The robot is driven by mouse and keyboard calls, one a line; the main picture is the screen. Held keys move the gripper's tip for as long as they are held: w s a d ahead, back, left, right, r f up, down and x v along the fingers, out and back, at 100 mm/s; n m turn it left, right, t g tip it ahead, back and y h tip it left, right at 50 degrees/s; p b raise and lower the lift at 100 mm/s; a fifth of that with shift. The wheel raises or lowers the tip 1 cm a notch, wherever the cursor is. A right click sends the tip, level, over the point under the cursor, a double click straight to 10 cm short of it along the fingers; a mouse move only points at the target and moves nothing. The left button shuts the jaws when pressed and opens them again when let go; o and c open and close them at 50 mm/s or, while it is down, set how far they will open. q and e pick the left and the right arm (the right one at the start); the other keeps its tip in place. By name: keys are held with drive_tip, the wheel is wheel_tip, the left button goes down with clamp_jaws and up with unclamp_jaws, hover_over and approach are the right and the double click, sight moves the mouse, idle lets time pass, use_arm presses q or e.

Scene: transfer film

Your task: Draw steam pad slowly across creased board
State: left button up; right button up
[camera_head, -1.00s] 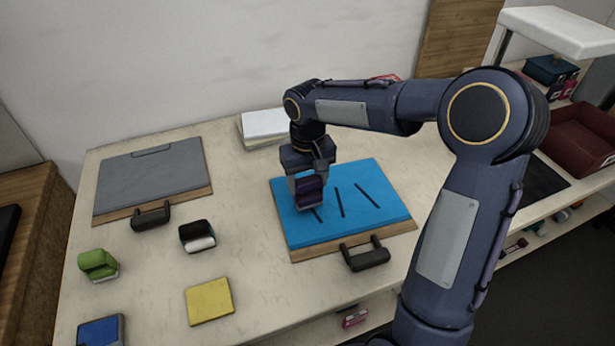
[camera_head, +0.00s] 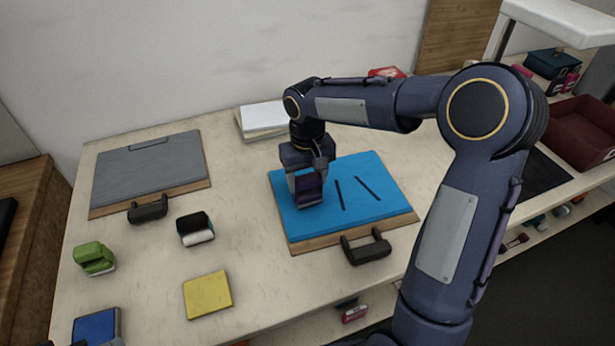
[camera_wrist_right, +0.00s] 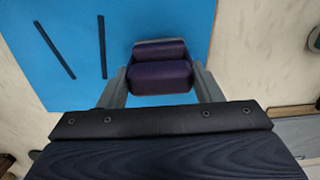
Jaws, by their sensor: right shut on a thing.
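The creased board is a blue board (camera_head: 375,211) on a wooden base with a black handle at its front. Two dark crease lines (camera_head: 366,189) show on it to the right of my right gripper. My right gripper (camera_head: 309,200) is over the board's left part, shut on a dark purple pad (camera_head: 308,187). The right wrist view shows the purple pad (camera_wrist_right: 160,70) between the two grey fingers, over the blue surface (camera_wrist_right: 130,20). I cannot tell whether the pad touches the board.
A grey board (camera_head: 150,175) with a handle lies at the left. A black and white pad (camera_head: 196,230), a green pad (camera_head: 95,258), a yellow square (camera_head: 208,295) and a blue block (camera_head: 97,326) lie in front. A white stack (camera_head: 263,118) stands behind. A dark red bin (camera_head: 582,130) is at right.

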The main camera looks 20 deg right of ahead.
drive_tip(key=shift+d, duration=0.1)
drive_tip(key=shift+s+d, duration=0.15)
drive_tip(key=shift+d, duration=0.85)
drive_tip(key=shift+s+d, duration=0.1)
drive_tip(key=shift+d, duration=0.9)
drive_tip(key=shift+d, duration=0.1)
drive_tip(key=shift+s+d+p, duration=0.15)
drive_tip(key=shift+d+p, duration=0.1)
drive_tip(key=shift+d, duration=0.8)
drive_tip(key=shift+s+d+p, duration=0.15)
drive_tip(key=shift+d+p, duration=0.1)
drive_tip(key=shift+d, duration=0.75)
drive_tip(key=shift+d, duration=0.1)
drive_tip(key=shift+s+d+p, duration=0.15)
drive_tip(key=shift+d+p, duration=0.05)
drive_tip(key=shift+d, duration=0.8)
drive_tip(key=shift+s+d+p, duration=0.15)
drive_tip(key=shift+d, duration=0.85)
drive_tip(key=shift+d, duration=0.1)
drive_tip(key=shift+s+d+p, duration=0.15)
drive_tip(key=shift+d+p, duration=0.05)
drive_tip(key=shift+d, duration=0.8)
drive_tip(key=shift+s+d+p, duration=0.15)
drive_tip(key=shift+d+p, duration=0.05)
drive_tip(key=shift+d, duration=0.8)
